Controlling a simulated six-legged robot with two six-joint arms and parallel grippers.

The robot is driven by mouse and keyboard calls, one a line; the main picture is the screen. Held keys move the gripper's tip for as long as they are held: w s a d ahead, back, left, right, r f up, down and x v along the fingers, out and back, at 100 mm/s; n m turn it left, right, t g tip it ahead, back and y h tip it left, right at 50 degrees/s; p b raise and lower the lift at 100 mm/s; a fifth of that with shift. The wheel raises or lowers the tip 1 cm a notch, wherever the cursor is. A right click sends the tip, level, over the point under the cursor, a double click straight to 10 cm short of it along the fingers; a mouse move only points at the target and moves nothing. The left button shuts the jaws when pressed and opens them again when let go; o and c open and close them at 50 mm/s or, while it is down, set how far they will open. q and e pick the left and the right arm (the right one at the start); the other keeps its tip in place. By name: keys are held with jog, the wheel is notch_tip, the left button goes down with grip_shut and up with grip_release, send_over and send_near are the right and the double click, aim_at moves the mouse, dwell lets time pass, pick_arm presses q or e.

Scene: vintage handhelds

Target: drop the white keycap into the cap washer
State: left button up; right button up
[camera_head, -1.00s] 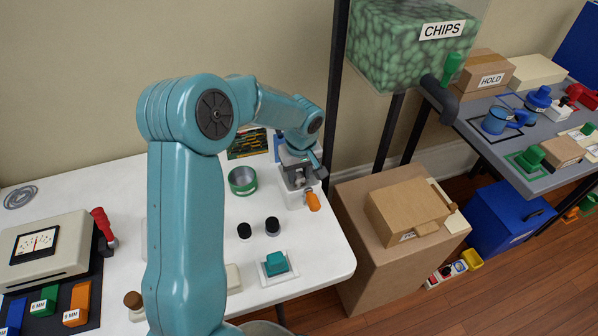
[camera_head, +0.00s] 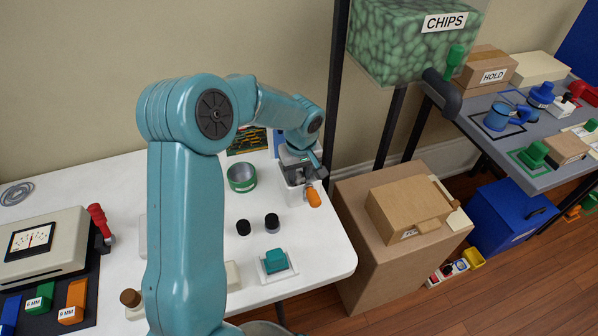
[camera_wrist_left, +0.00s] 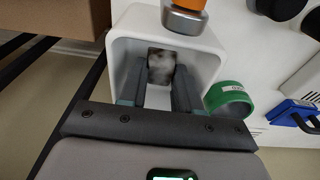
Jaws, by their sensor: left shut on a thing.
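The cap washer (camera_head: 294,192) is a white open-topped box with an orange handle (camera_head: 313,198), near the right back of the white table. In the left wrist view its white wall (camera_wrist_left: 205,42) surrounds the fingertips. My left gripper (camera_head: 298,174) is over the washer, pointing down. The keycap is within the washer's opening. How far it is above the floor of the box I cannot tell. My right gripper is not in view.
A green round tin (camera_head: 242,177) stands left of the washer. Two black knobs (camera_head: 258,225) and a teal keycap (camera_head: 276,260) on a white base are nearer the front. A black post (camera_head: 337,90) rises beside the table. A meter box (camera_head: 45,250) is at left.

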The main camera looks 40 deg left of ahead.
pick_arm(q)
jog(key=o, duration=1.1)
notch_tip(320, 180, up, 16)
jog(key=d+p, duration=0.1)
jog(key=shift+s+d, duration=0.35)
jog(key=shift+s, duration=0.1)
jog(key=shift+r, duration=0.1)
